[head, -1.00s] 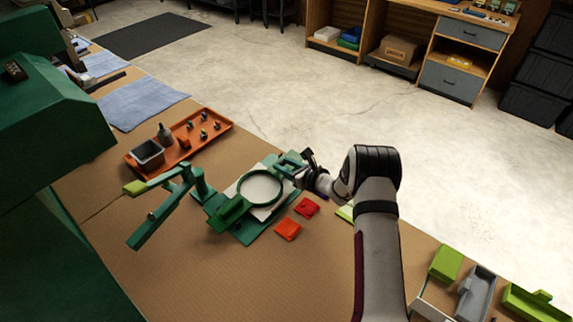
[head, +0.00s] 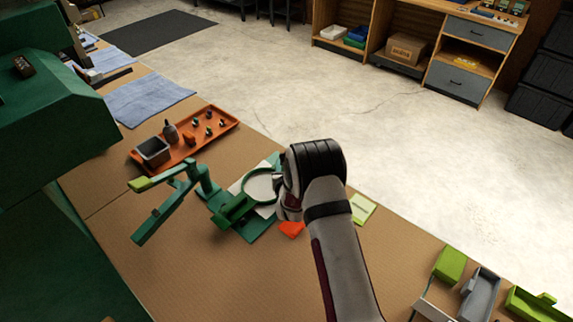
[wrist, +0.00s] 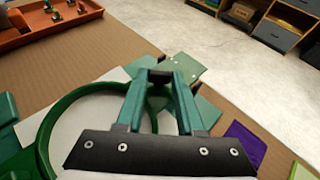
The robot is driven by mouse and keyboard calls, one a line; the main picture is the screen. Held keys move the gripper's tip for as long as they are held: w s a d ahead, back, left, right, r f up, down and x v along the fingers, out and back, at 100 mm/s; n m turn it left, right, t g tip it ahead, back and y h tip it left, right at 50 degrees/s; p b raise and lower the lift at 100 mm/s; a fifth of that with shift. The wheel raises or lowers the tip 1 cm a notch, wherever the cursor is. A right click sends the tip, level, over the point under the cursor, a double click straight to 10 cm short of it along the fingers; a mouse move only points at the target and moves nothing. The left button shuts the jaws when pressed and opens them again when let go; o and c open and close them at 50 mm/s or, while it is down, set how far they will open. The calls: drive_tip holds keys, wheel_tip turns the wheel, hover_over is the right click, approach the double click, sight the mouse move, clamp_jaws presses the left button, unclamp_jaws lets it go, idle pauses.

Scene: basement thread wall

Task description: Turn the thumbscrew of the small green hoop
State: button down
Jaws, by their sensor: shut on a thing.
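The small green hoop (head: 245,187) is a round ring over a white sheet, beside a green clamp arm (head: 234,208). In the wrist view the hoop (wrist: 47,135) fills the lower left, partly behind my gripper. My gripper (wrist: 162,76) has two teal fingers that lean together at their tips, just beyond the hoop's right side. It is shut on a small dark piece, apparently the thumbscrew (wrist: 160,77); the fingers hide most of it. In the head view my arm covers the fingers and the hoop's right side.
A green stand (head: 170,205) rises left of the hoop. An orange tray (head: 185,152) with small parts lies behind it. An orange patch (head: 291,229) and a light green patch (head: 362,208) lie near my arm. Green and grey bins (head: 480,292) stand front right.

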idle(0.4)
drive_tip(key=c, duration=0.5)
unclamp_jaws()
drive_tip(key=v, duration=1.5)
drive_tip(key=shift+s+r, duration=0.1)
drive_tip(key=shift+s, duration=0.3)
